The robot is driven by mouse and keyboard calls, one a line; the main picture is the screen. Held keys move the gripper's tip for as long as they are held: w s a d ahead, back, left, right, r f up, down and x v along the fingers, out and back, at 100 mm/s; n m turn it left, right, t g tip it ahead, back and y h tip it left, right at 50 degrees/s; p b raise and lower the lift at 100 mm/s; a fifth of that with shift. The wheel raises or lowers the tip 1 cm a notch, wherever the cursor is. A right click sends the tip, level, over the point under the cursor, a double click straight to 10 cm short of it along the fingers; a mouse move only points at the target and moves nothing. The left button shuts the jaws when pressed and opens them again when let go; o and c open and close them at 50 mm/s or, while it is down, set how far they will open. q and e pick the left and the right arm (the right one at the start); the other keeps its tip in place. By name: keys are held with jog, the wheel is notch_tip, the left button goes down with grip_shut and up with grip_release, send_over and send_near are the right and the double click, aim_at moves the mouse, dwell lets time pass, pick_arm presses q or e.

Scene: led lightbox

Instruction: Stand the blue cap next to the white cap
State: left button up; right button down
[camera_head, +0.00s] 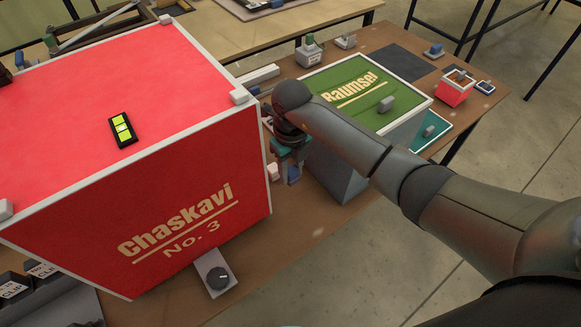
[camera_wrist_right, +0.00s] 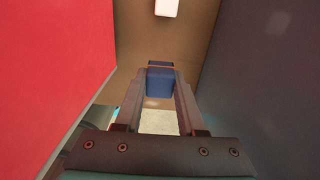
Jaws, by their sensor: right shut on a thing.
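The blue cap shows partly in the head view (camera_head: 294,174). A small white block, seemingly the white cap (camera_wrist_right: 166,7), lies on the brown table beyond the fingers, apart from the blue cap. A white piece also shows beside the gripper in the head view (camera_head: 273,171). My left gripper is not in view.
The red "Chaskavi" box (camera_head: 190,190) stands close on the left. A green "Raumsel" box (camera_head: 365,92) stands behind. A dial plate (camera_head: 214,272) sits at the red box's front. Bare table (camera_head: 300,235) lies in front.

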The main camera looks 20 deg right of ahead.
aim_at(291, 196)
jog(key=shift+f+b, duration=0.9)
jog(key=shift+f, duration=0.3)
jog(key=shift+f+b, duration=1.2)
jog(key=shift+f, duration=0.3)
jog(key=shift+f+b, duration=0.35)
jog(key=shift+f, duration=0.2)
jog(key=shift+w+f, duration=0.1)
jog(key=shift+f, duration=0.05)
pick_arm(q)
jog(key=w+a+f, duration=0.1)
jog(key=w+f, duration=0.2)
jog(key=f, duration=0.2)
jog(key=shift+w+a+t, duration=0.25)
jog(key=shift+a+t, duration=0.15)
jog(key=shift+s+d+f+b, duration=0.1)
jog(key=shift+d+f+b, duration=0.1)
jog(key=shift+b, duration=0.1)
pick_arm(e)
jog(key=shift+f, duration=0.2)
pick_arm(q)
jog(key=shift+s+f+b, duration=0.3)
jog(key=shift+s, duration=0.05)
pick_arm(e)
jog(key=shift+f, duration=0.45)
jog(key=shift+c, duration=2.2)
grip_release()
